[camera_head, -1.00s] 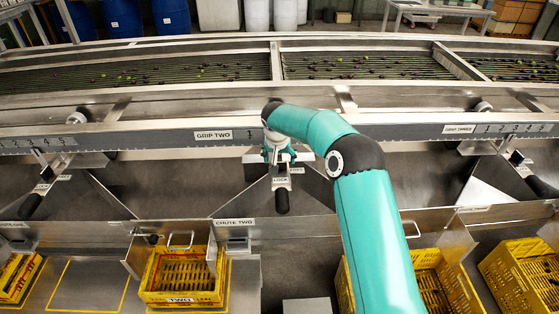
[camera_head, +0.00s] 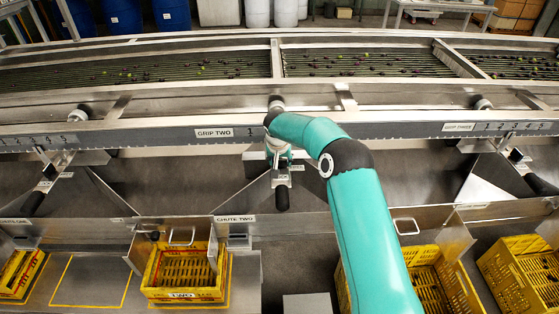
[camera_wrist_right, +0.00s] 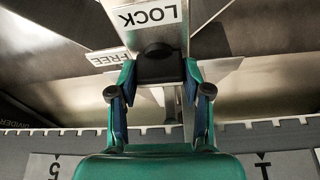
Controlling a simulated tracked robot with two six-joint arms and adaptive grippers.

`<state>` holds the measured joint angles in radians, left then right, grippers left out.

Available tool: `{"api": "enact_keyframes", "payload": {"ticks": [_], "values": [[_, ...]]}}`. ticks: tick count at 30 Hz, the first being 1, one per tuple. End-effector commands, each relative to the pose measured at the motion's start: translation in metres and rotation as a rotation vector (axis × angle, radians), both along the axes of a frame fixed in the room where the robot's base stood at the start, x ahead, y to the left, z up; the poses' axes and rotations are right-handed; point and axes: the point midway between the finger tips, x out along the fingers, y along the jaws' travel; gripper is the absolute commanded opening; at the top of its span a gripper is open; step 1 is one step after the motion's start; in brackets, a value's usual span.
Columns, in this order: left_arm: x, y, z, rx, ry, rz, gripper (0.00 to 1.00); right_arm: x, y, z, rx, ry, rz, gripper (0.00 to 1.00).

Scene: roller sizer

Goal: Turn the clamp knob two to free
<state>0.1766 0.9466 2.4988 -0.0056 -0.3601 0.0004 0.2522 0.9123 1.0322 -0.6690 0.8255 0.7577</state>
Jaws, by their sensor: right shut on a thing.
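The clamp knob two is a black knob (camera_wrist_right: 160,66) in the right wrist view, just below the white LOCK label (camera_wrist_right: 148,15). The white FREE label (camera_wrist_right: 107,60) lies to its left. My right gripper (camera_wrist_right: 159,72) is shut on the knob, with one fingertip on each side. In the head view my right gripper (camera_head: 279,157) is under the GRIP TWO rail (camera_head: 214,133), and my arm partly covers it. The knob is hidden there. A black-handled lever (camera_head: 282,199) hangs just below the gripper. My left gripper is out of view.
The CHUTE TWO ledge (camera_head: 234,219) runs in front of the gripper. A yellow crate (camera_head: 184,293) stands lower left, and another yellow crate (camera_head: 427,264) is partly behind my right arm. Similar levers (camera_head: 32,203) hang at the neighbouring stations.

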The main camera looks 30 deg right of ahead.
Motion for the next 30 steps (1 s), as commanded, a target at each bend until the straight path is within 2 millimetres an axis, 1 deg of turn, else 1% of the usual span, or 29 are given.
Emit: {"api": "enact_keyframes", "payload": {"ticks": [3,9,14,21,22,24,26,30], "values": [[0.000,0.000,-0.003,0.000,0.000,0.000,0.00,0.000,0.000,-0.001,0.000,-0.001,0.010,0.14],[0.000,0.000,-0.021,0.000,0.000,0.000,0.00,0.000,-0.001,-0.003,0.000,-0.004,0.110,0.13],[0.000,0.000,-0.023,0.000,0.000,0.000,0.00,0.001,0.000,0.000,-0.001,-0.003,0.161,0.13],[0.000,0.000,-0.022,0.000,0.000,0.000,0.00,0.001,0.000,0.001,-0.001,-0.002,0.162,0.13],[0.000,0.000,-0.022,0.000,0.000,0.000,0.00,0.000,0.000,0.001,-0.001,-0.002,0.162,0.53],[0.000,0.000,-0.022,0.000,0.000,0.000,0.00,0.000,0.000,0.001,-0.001,-0.002,0.161,0.64],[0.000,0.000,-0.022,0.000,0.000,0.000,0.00,0.000,0.000,0.001,-0.002,-0.001,0.161,0.73],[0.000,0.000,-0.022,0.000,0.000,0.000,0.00,0.000,0.000,0.000,-0.001,-0.001,0.160,0.73]]}}
